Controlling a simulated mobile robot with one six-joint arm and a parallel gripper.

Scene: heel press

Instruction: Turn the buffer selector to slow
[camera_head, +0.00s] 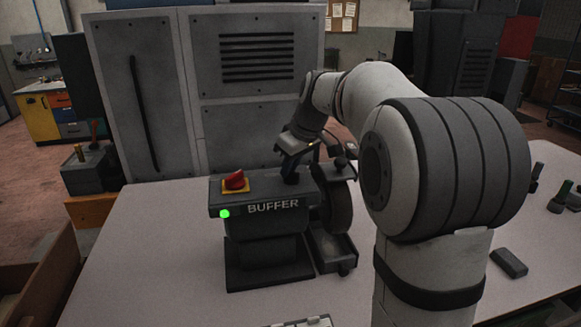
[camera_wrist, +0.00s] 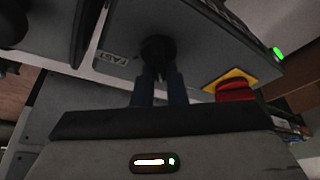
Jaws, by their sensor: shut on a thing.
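The buffer (camera_head: 268,228) is a dark grey machine on the table, with a BUFFER label on its front. Its selector knob (camera_wrist: 157,47) is black and round and shows in the wrist view on the top plate. A FAST label (camera_wrist: 113,58) is readable left of the knob there; no slow label can be made out. My gripper (camera_wrist: 160,72) is shut on the knob, with a dark finger on each side. In the head view my gripper (camera_head: 291,172) reaches down onto the top of the buffer, and the knob is hidden behind it. The knob's exact pointing direction cannot be told.
A red switch (camera_head: 235,181) on a yellow plate sits left of my gripper, above a lit green lamp (camera_head: 224,214). The buffing wheel (camera_head: 337,207) is close on the right. A grey cabinet (camera_head: 250,62) stands behind. The table (camera_head: 150,262) is clear at the left.

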